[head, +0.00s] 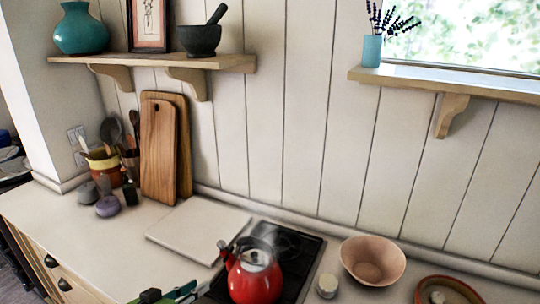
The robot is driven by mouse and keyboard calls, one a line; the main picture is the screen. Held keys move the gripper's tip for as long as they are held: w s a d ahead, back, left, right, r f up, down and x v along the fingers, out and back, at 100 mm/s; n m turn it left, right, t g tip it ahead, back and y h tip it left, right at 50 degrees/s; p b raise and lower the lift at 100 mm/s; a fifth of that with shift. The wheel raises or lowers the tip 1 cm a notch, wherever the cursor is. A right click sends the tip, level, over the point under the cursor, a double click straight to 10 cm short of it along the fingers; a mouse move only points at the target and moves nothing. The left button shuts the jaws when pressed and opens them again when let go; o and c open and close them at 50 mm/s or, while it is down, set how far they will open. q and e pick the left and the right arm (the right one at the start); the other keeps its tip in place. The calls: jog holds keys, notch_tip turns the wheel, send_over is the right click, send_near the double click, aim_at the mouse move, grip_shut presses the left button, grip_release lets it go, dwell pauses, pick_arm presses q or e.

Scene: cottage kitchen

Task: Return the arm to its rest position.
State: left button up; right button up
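My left gripper (172,293) shows only in part at the bottom edge of the head view, with green and dark parts in sight. It is in front of the counter, just left of a red kettle (255,281). The frame edge cuts it off, so I cannot tell whether its fingers are open or shut, and I see nothing held in it. My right gripper is not in view.
The kettle sits on a black hob (287,243), with faint steam above it. A pale board (198,229) lies left of it. A pink bowl (372,262), a small jar (327,286) and a brown dish (447,290) stand right. Utensils and cutting boards (158,150) stand at the back left.

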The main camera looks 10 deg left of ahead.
pick_arm(q)
jog(key=s+d+f+m+g+y, duration=0.1)
jog(key=s+d+f+g, duration=0.2)
jog(key=s, duration=0.4)
jog(key=s+d+f+m+g+y, duration=0.1)
jog(key=s+d+f, duration=0.2)
jog(key=s+f, duration=0.25)
jog(key=s+a+g+y, duration=0.25)
jog(key=s+g, duration=0.25)
jog(key=s, duration=1)
notch_tip(320, 180, down, 33)
jog(key=s+b, duration=0.1)
jog(key=b, duration=0.6)
jog(key=s+a+f+g+b, duration=0.1)
jog(key=s+f+b, duration=0.2)
jog(key=s+f, duration=0.6)
jog(key=s+a+f+g+b, duration=0.1)
jog(key=s+f+b, duration=0.3)
jog(key=s+f, duration=0.5)
notch_tip(320, 180, down, 6)
jog(key=shift+a+f, duration=0.25)
